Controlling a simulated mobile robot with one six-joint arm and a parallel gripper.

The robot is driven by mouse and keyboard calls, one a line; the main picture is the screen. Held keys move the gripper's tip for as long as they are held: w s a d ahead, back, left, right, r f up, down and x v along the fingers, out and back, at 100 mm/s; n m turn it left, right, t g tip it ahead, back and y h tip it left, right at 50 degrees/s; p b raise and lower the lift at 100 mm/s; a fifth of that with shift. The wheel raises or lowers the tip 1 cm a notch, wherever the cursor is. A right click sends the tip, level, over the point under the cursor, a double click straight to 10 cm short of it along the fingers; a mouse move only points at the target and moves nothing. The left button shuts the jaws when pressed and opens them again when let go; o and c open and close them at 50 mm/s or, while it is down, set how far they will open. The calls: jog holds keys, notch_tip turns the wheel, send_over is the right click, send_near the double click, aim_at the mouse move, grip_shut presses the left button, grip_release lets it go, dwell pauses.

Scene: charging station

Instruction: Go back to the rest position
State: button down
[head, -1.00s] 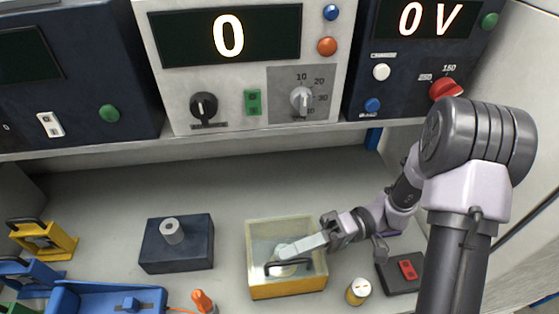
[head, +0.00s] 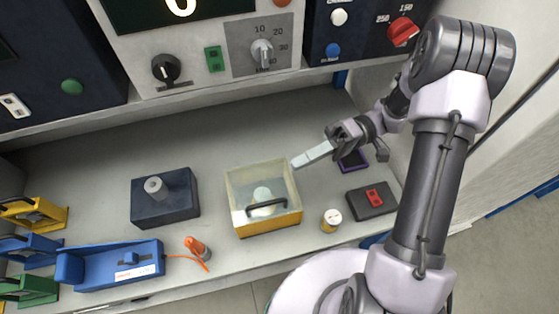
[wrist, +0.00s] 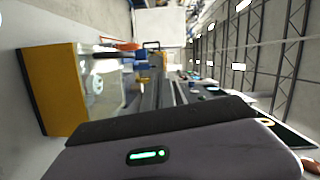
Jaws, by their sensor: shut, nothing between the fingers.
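My gripper (head: 312,155) is shut and empty. In the head view its pale fingers point left, over the back right corner of a clear-walled box with a yellow base (head: 268,222). A black handle and a pale round thing show in the box. In the wrist view the yellow box (wrist: 55,90) fills the left side, and the fingers are hard to make out.
A dark block with a grey knob (head: 165,200) stands left of the box. A small yellow-and-white cylinder (head: 331,220) and a dark box with a red switch (head: 371,202) lie to its right. An orange tool (head: 197,247) and a blue tray (head: 110,266) are front left. Instrument panels (head: 200,50) overhang the back.

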jog(key=s+d+r+m+t+h+b, duration=0.1)
jog(key=s+d+r+m+t+h, duration=0.3)
jog(key=s+r+m+t+h, duration=0.4)
notch_tip(320, 180, up, 4)
jog(key=m+t+h, duration=0.3)
jog(key=t+h, duration=0.2)
jog(key=shift+s+m+t+h, duration=0.3)
jog(key=shift+s+m+t, duration=0.05)
jog(key=shift+m+t, duration=0.05)
